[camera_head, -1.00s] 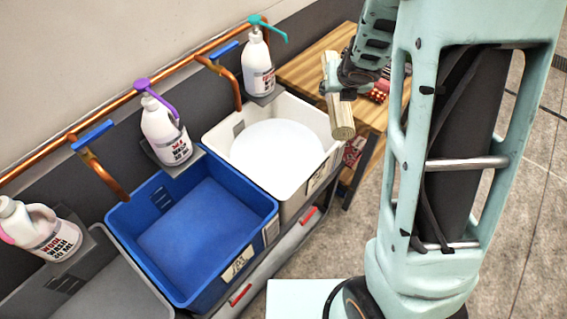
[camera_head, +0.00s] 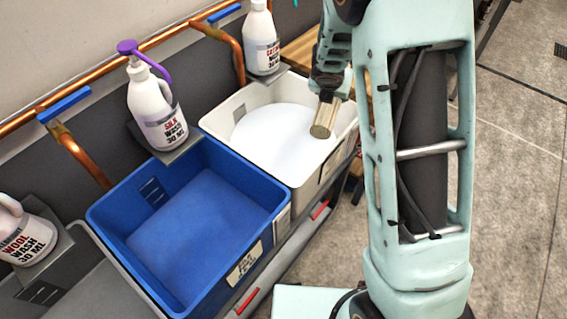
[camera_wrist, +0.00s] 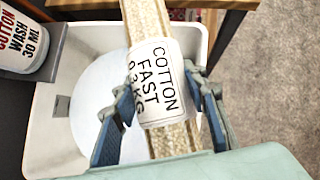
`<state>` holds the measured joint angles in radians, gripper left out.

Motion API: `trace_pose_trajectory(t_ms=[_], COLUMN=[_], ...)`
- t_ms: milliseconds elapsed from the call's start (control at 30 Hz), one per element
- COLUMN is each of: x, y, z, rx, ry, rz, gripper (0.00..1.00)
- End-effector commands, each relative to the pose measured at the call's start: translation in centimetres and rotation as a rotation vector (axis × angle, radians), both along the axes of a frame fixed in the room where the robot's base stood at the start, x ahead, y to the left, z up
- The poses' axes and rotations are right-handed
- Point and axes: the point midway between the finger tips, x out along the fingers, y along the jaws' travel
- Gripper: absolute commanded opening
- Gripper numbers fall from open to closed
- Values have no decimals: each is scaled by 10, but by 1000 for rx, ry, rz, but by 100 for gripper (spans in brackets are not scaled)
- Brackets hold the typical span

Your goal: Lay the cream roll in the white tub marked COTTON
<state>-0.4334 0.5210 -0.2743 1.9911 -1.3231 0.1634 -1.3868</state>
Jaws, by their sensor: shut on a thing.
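The cream roll (camera_wrist: 145,25) has a white label band reading COTTON FAST. My gripper (camera_wrist: 160,105) is shut on it around the band. In the head view the roll's end (camera_head: 325,117) shows below my gripper (camera_head: 331,88), over the right part of the white tub (camera_head: 215,122). In the wrist view the roll crosses above the tub (camera_wrist: 43,135), apart from its floor as far as I can see. The tub holds a pale round surface of liquid. A bottle labelled COTTON WASH 30 ML (camera_wrist: 22,42) stands at the tub's back edge.
A blue tub (camera_head: 205,225) stands left of the white one, with a SILK WASH bottle (camera_head: 158,110) behind it. A WOOL WASH bottle (camera_head: 22,235) is at far left. Copper pipes (camera_head: 75,155) run along the wall. A wooden table (camera_head: 300,50) stands beyond the white tub.

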Motion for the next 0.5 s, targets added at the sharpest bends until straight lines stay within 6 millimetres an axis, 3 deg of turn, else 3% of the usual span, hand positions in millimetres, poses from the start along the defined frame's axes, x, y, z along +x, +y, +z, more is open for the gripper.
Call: trace_pose_trajectory(t_ms=[33, 500], x=[3, 16], y=[5, 48], z=[-23, -138], rx=[1, 1], ry=[-1, 0], rz=[-16, -186], gripper=[1, 1])
